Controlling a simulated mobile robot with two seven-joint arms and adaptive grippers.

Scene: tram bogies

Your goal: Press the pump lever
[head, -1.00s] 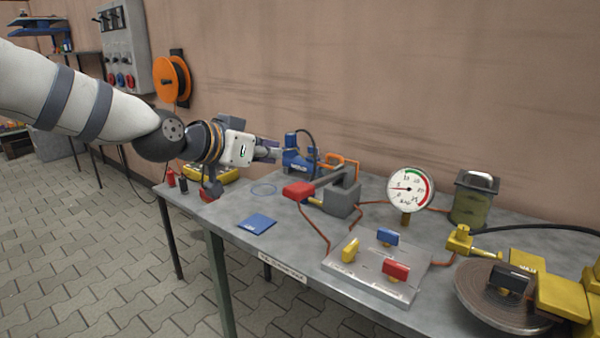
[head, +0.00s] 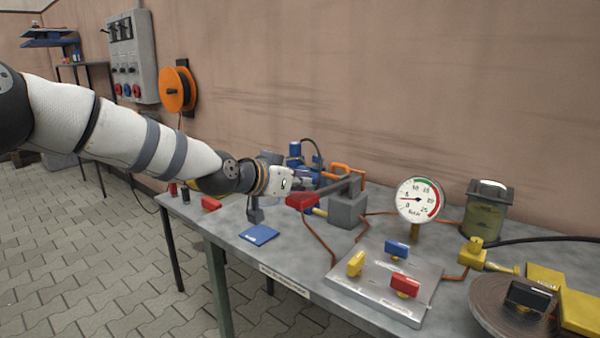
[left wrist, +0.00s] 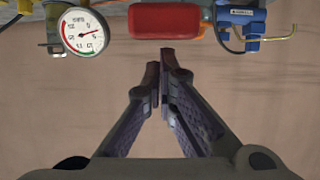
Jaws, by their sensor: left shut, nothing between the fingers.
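The pump (head: 347,208) is a grey block on the bench, with a dark lever (head: 338,187) ending in a red grip (head: 302,201). The red grip also fills the top middle of the left wrist view (left wrist: 166,20). My left gripper (head: 309,181) is shut and empty, close to the red grip in the head view. In the left wrist view its fingertips (left wrist: 160,62) lie just below the grip, with a gap visible between them. I cannot tell how far apart they are in depth. My right gripper is not in view.
A round pressure gauge (head: 419,201) stands right of the pump. A plate (head: 375,293) with yellow, blue and red valve handles lies in front. A blue pad (head: 259,235), blue device (head: 295,156) and glass jar (head: 486,209) are also on the bench.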

